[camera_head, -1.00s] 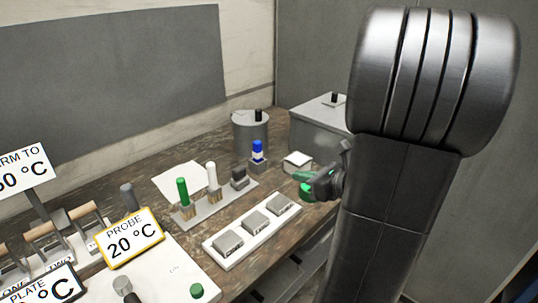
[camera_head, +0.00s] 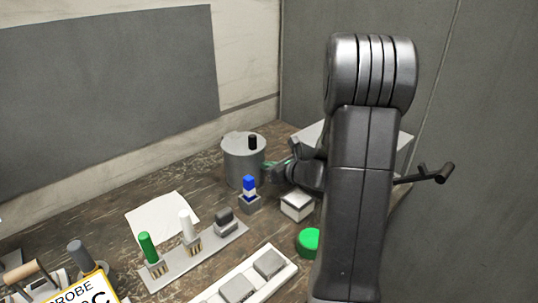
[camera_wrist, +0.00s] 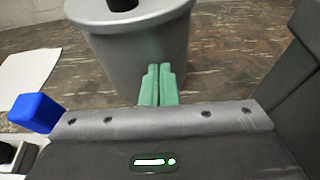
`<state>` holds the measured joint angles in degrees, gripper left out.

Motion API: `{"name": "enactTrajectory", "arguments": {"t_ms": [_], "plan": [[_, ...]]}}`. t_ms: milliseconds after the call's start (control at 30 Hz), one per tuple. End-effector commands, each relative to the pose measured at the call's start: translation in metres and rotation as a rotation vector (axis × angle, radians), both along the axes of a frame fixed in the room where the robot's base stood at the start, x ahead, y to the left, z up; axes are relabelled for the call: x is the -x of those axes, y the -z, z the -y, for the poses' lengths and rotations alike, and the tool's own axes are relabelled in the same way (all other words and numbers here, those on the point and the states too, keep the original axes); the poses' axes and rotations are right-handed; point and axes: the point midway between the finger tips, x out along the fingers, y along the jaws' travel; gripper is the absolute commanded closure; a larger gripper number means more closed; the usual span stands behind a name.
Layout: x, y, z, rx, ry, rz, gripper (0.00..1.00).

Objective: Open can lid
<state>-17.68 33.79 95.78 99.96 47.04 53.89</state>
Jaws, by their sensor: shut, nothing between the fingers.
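The can is a grey metal cylinder (camera_head: 243,168) at the back of the bench, with a flat lid (camera_head: 236,140) and a black knob (camera_head: 253,142) on top. The lid lies on the can. In the wrist view the can (camera_wrist: 135,55) fills the upper middle, and the knob (camera_wrist: 122,4) is cut off at the top edge. My gripper (camera_head: 268,164) is at the can's right side, below the lid. Its green fingers (camera_wrist: 158,85) are shut together and empty, in front of the can wall. I cannot tell whether they touch it.
A small white-topped box (camera_head: 297,205) and a green round object (camera_head: 308,242) are to the right. A grey box (camera_head: 403,148) stands behind my arm. White paper (camera_head: 162,216) lies left.

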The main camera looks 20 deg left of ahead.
Motion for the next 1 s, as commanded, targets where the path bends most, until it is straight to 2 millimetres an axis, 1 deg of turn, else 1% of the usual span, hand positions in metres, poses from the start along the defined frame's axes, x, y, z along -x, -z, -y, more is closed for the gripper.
{"name": "enactTrajectory", "arguments": {"t_ms": [33,200,333,733,1000], "plan": [[-0.001,-0.021,0.000,-0.007,0.001,0.009,1.00],[-0.001,-0.036,0.001,-0.006,0.002,0.007,1.00],[0.000,-0.039,0.001,-0.005,0.001,0.005,1.00],[0.000,-0.040,0.001,-0.005,0.001,0.005,1.00],[0.001,-0.051,-0.008,-0.006,-0.001,0.006,1.00]]}}
